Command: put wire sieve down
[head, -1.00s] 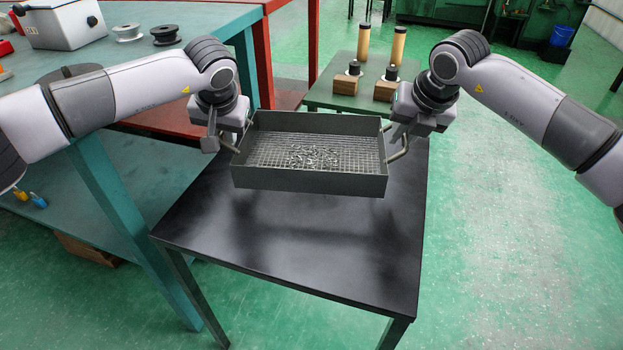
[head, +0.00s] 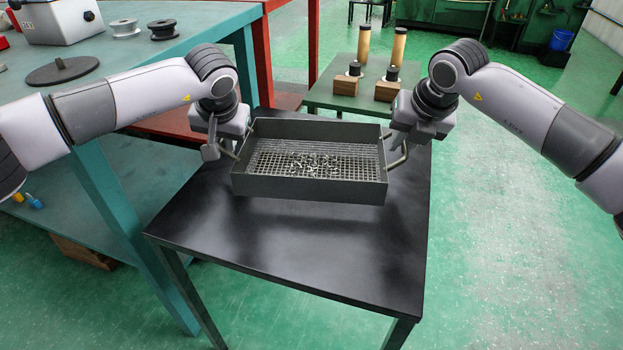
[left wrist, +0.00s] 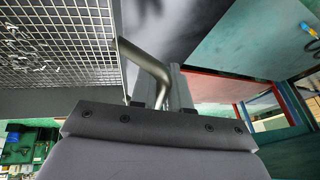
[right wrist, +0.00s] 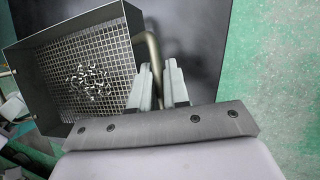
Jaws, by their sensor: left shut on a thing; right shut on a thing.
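The wire sieve (head: 308,189) is a grey rectangular box with a mesh floor and several small shiny metal pieces lying on the mesh. It is over the black table (head: 290,245), close above the top; I cannot tell whether it touches. My left gripper (head: 228,150) is shut on the sieve's left handle, a bent bar that shows in the left wrist view (left wrist: 148,68). My right gripper (head: 396,150) is shut on the right handle, which shows in the right wrist view (right wrist: 152,62). The fingertips are partly hidden in the head view.
A teal bench (head: 130,62) with a dark disc (head: 62,71), spools and a white box stands at the left. Behind the black table, a small green table (head: 335,100) holds wooden blocks and gold cylinders. The front of the black table is bare.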

